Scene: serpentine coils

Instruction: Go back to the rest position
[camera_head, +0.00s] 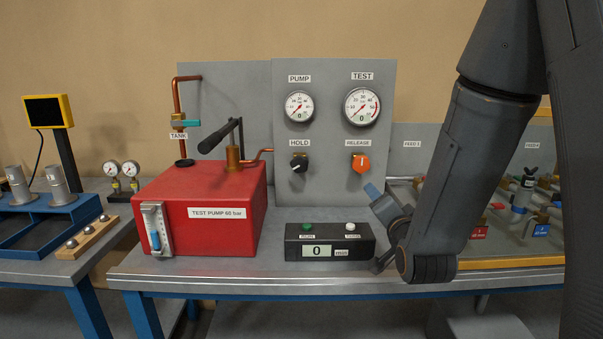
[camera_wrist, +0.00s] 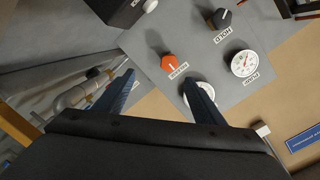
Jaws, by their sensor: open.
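My gripper (camera_wrist: 158,92) shows in the wrist view as two dark blue fingers spread apart, with nothing between them. It faces the grey panel (camera_wrist: 205,65) that carries the orange RELEASE knob (camera_wrist: 169,63), the black HOLD knob (camera_wrist: 220,17) and the PUMP gauge (camera_wrist: 244,63). One finger covers part of the TEST gauge (camera_wrist: 200,90). In the head view my gripper (camera_head: 378,199) is mostly hidden by my own arm, with a bluish finger showing to the right of and below the RELEASE knob (camera_head: 360,163). The fingers appear clear of that knob.
A red test pump (camera_head: 205,205) with a black lever (camera_head: 220,136) stands left of the panel. A dark display box (camera_head: 330,241) reading 0 sits in front. Pipes and valves (camera_head: 525,190) fill the right side. Gauges (camera_head: 122,178) and a blue rack (camera_head: 45,225) stand at left.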

